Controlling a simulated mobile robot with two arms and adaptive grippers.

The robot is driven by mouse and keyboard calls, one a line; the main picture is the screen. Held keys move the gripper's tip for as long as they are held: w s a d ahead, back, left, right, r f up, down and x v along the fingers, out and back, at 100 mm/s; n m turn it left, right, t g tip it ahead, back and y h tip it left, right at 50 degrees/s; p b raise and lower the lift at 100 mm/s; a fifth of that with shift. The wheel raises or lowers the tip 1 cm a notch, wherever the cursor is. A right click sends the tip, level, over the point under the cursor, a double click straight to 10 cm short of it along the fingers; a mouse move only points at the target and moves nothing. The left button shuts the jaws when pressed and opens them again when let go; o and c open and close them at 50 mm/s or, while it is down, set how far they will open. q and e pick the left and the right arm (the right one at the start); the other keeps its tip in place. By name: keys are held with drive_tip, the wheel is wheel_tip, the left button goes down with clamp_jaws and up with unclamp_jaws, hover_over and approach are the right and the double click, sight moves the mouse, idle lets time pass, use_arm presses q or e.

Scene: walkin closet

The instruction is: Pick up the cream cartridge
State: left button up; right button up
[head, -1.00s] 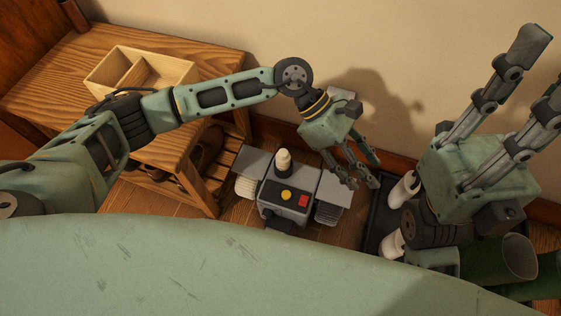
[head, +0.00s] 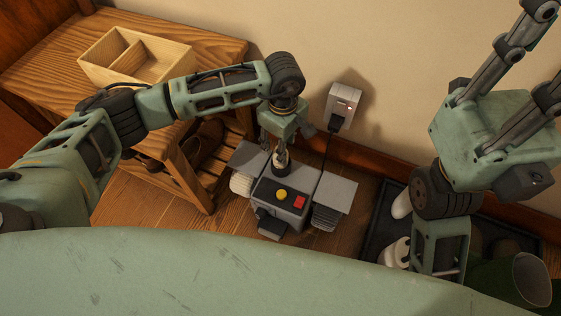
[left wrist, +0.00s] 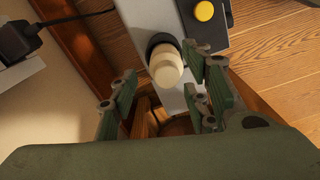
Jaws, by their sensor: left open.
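The cream cartridge (head: 280,168) stands upright in a dark round socket on the grey machine (head: 266,190) on the floor. My left gripper (head: 282,150) is directly above it and partly hides it in the head view. In the left wrist view the rounded cartridge (left wrist: 165,66) shows between the spread fingers of the left gripper (left wrist: 168,72). That gripper is open and holds nothing; I cannot tell whether a finger touches the cartridge. My right gripper (head: 535,55) is raised at the upper right, its fingers apart and empty, the tips cut off by the frame.
The machine has a yellow button (head: 282,194), a red button (head: 299,202) and grey side flaps. A wall outlet box (head: 344,106) with a cable is behind it. A wooden bench (head: 215,48) bears a divided box (head: 92,62). A dark tray (head: 375,225) holds footwear at right.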

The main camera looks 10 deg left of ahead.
use_arm(q)
drive_tip(key=shift+f, duration=0.85)
drive_tip(key=shift+c, duration=0.4)
clamp_jaws()
